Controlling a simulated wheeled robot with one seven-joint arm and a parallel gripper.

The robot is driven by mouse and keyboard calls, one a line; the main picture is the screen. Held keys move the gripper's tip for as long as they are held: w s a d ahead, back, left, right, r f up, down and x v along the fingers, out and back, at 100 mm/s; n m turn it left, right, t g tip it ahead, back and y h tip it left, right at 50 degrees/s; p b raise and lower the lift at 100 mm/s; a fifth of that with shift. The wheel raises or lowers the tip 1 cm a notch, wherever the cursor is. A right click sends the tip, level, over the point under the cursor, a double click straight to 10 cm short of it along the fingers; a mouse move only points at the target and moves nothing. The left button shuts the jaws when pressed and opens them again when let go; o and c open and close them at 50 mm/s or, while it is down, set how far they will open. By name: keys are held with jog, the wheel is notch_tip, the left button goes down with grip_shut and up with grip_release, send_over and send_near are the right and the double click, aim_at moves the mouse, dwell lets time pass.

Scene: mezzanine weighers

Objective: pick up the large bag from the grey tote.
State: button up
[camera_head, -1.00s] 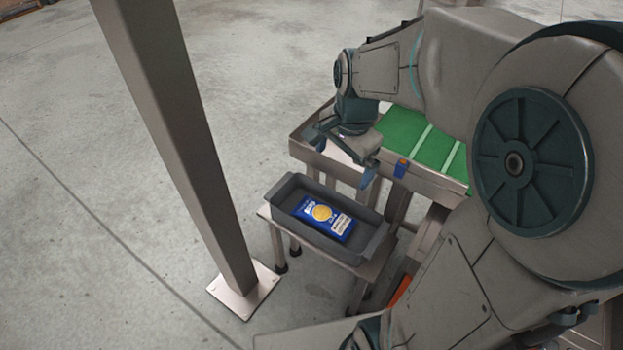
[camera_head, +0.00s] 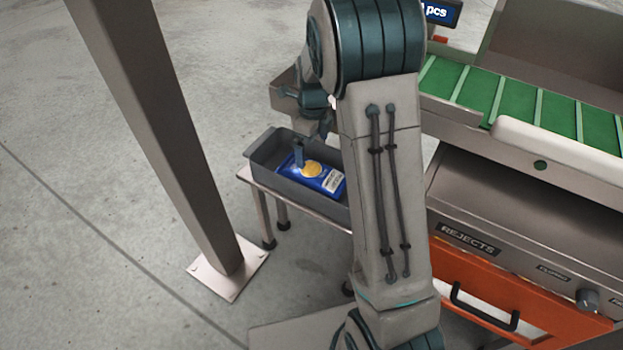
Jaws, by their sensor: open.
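The large bag (camera_head: 326,182) is blue with a yellow round print and a white label. It lies flat in the grey tote (camera_head: 269,175), which stands on a small metal stand. My gripper (camera_head: 310,150) is open, over the back part of the tote. One finger shows in front of the bag's upper left part. The other finger is mostly hidden, and I cannot tell whether the gripper touches the bag. My arm hides the right end of the tote.
A steel post (camera_head: 165,130) on a base plate stands left of the tote. A green cleated conveyor (camera_head: 520,105) runs at the right, above an orange rejects drawer (camera_head: 500,290) with a black handle. A display (camera_head: 440,12) stands at the back. Floor at the left is clear.

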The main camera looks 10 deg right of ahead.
aim_at(313, 169)
notch_tip(313, 169, down, 11)
jog(key=b, duration=0.4)
jog(key=shift+r, duration=0.2)
jog(key=shift+r, duration=0.1)
jog(key=c, duration=0.9)
